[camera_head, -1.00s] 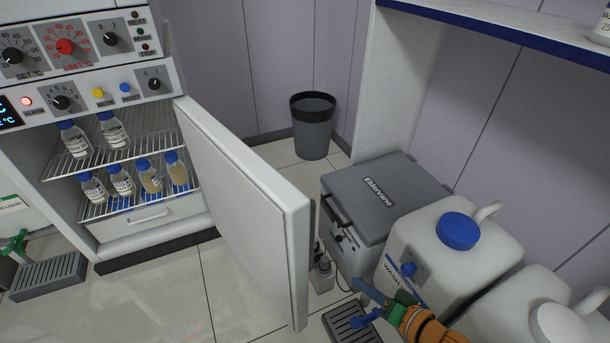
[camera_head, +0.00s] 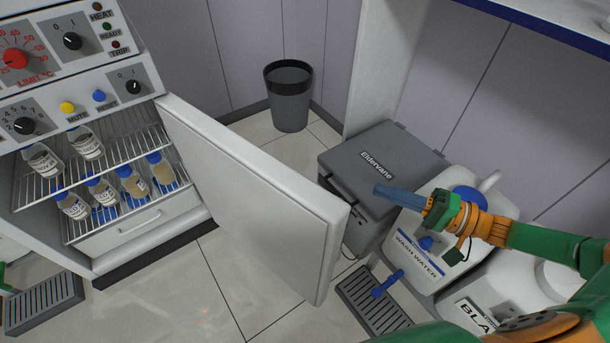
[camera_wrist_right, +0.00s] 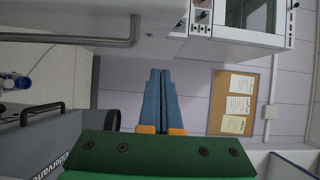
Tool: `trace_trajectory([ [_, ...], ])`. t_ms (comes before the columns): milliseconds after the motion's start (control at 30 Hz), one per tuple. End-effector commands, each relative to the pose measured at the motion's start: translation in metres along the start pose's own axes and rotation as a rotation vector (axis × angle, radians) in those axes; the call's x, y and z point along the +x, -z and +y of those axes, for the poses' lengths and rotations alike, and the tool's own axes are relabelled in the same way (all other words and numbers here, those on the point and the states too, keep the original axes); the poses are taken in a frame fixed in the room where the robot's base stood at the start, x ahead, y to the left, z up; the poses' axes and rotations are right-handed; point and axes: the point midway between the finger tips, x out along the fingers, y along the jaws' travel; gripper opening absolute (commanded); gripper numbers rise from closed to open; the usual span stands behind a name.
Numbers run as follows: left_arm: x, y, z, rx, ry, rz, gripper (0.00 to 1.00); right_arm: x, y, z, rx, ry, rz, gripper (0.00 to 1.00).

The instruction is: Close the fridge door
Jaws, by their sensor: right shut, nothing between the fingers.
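The white fridge door (camera_head: 255,195) stands wide open, swung out to the right of the fridge. The fridge body (camera_head: 125,205) is at the left, with bottles (camera_head: 88,143) on two wire shelves. My right gripper (camera_head: 378,190) is to the right of the door's free edge, apart from it, above the grey box. Its blue fingers are shut and empty; they also show in the right wrist view (camera_wrist_right: 160,75). In that view a grey bar handle (camera_wrist_right: 135,30) on a pale panel lies at the upper left of the fingers. My left gripper is not in view.
A grey Eldervane box (camera_head: 370,160) and a wash water canister (camera_head: 415,255) with a blue tap stand right of the door. A dark bin (camera_head: 288,95) stands behind. A drain grate (camera_head: 368,300) lies on the floor.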

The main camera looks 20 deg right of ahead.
Motion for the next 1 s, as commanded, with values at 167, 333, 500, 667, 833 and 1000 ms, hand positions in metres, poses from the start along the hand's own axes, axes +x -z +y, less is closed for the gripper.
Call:
trace_trajectory([
  [167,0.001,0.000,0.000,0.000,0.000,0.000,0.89,0.026,-0.001,-0.001,-0.001,0.007,-0.002,0.00],
  [333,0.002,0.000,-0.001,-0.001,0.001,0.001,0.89,0.064,-0.001,-0.001,-0.001,0.009,-0.002,0.00],
  [500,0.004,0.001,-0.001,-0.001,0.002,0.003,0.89,0.101,-0.001,-0.001,-0.002,0.007,-0.002,0.00],
  [667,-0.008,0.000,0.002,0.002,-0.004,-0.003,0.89,0.105,-0.027,-0.002,0.003,0.000,-0.003,0.00],
  [833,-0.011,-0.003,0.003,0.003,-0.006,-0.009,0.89,0.108,-0.038,-0.001,0.000,0.001,-0.001,0.00],
  [1000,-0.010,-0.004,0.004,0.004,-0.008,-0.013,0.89,0.108,-0.040,0.000,-0.002,0.000,-0.001,0.00],
])
